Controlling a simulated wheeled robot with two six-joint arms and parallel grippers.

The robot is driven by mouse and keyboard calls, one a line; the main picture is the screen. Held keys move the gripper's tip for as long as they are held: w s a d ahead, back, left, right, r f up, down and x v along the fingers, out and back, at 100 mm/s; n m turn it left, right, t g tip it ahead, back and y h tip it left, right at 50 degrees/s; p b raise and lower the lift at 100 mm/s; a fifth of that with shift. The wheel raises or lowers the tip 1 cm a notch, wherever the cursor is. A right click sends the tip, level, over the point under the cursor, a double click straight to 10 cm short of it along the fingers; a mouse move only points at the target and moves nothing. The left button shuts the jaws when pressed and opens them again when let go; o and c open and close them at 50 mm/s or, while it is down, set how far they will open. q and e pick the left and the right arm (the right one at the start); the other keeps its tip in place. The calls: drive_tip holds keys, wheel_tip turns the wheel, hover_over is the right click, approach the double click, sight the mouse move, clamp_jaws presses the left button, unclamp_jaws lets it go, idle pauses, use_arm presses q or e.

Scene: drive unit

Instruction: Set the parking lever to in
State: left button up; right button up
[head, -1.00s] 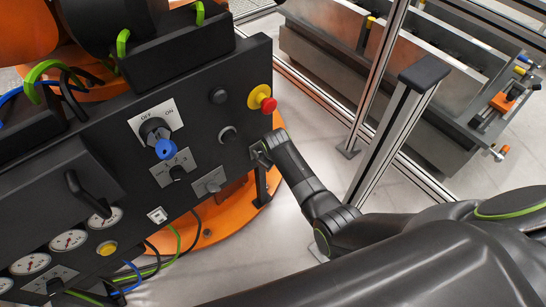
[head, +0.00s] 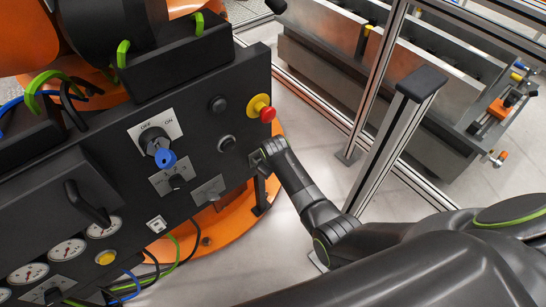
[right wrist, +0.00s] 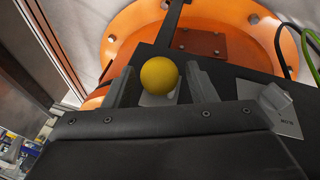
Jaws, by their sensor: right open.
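A yellow ball knob (right wrist: 159,76) shows in the right wrist view, in front of a small light plate on the dark panel; I take it for the parking lever's knob. My right gripper (right wrist: 163,84) is open, with one finger on each side of the ball. Whether the fingers touch it I cannot tell. In the head view my right gripper (head: 260,158) is at the right edge of the black control panel (head: 95,150), over a small grey plate. There the hand hides the yellow knob. Which way the lever is set cannot be read. My left gripper is not in view.
Left of the right gripper are a grey plate with a small switch (head: 208,190), a black knob (head: 226,143) and a blue-handled switch (head: 164,158). A red emergency button (head: 266,113) is above it. A metal frame post (head: 395,145) stands to the right.

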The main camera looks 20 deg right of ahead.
drive_tip(key=p+v, duration=0.3)
drive_tip(key=v, duration=1.3)
drive_tip(key=shift+r, duration=0.3)
drive_tip(key=shift+f, duration=0.1)
drive_tip(key=s+d+f+m+g, duration=0.15)
drive_tip(key=s+f, duration=0.25)
drive_tip(key=f, duration=0.4)
drive_tip(key=s+d+f, duration=0.2)
drive_tip(key=s+f, duration=0.3)
drive_tip(key=f, duration=0.4)
drive_tip(key=s+d+f+m, duration=0.15)
drive_tip(key=s+f, duration=0.25)
drive_tip(key=f, duration=0.4)
drive_tip(key=s+d+f+m, duration=0.1)
drive_tip(key=s+d+f, duration=0.2)
drive_tip(key=s, duration=0.7)
drive_tip(key=s+d+f+m+g, duration=0.1)
drive_tip(key=s+d+f, duration=0.2)
drive_tip(key=s+f, duration=0.3)
drive_tip(key=s+d+f+m, duration=0.2)
drive_tip(key=s+f, duration=0.3)
drive_tip(key=s, duration=1)
drive_tip(key=shift+s+d+f+g, duration=0.2)
drive_tip(key=shift+s+d+g, duration=0.2)
drive_tip(key=shift+d, duration=0.1)
